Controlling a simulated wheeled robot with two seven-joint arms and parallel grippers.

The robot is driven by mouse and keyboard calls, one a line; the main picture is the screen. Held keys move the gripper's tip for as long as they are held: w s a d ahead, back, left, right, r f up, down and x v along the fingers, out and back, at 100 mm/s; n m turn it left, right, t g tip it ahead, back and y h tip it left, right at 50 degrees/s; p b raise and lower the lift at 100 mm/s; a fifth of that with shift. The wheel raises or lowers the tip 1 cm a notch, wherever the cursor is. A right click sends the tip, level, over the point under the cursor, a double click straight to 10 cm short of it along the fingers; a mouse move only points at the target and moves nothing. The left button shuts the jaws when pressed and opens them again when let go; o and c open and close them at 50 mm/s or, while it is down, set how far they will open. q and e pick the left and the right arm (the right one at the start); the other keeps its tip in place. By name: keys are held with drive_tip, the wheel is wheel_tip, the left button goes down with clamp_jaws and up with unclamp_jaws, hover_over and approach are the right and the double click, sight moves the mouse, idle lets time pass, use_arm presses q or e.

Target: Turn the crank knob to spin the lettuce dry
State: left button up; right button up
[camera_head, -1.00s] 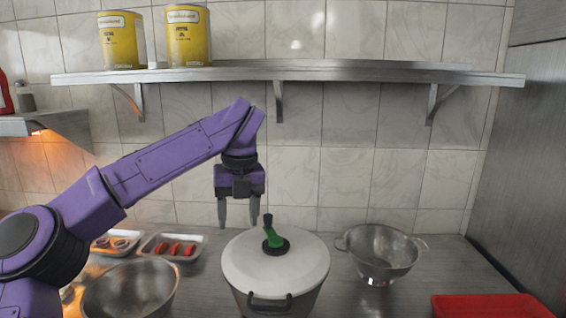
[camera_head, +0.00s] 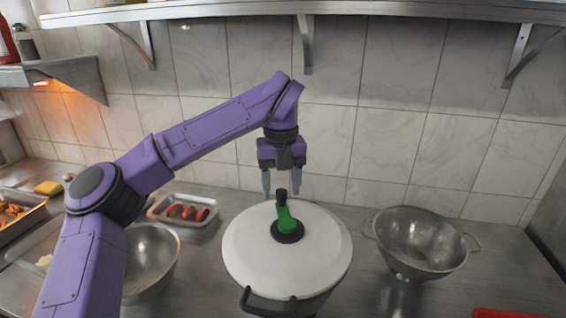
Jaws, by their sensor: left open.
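The salad spinner is a large pot with a white lid (camera_head: 255,255) and a dark front handle, in the middle of the head view. A green crank (camera_head: 286,218) sits on a black hub at the lid's centre, with a black upright knob (camera_head: 281,193) at its far end. My left gripper (camera_head: 281,188) is open, fingers pointing down, one to each side of the knob in the picture. The fingers look behind or above the knob; I cannot tell contact. Any lettuce is hidden under the lid. My right gripper is not in view.
A metal colander (camera_head: 418,240) stands to the right of the spinner. A steel bowl (camera_head: 150,262) and a small tray (camera_head: 190,222) of red items are to the left. A red object (camera_head: 500,313) shows at the lower right edge. A metal shelf (camera_head: 400,12) runs above.

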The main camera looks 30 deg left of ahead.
use_arm(q)
drive_tip(key=shift+w+f, duration=0.2)
drive_tip(key=shift+f, duration=0.85)
drive_tip(key=shift+s, duration=0.15)
drive_tip(key=shift+s+d, duration=0.1)
drive_tip(key=shift+s, duration=0.05)
clamp_jaws()
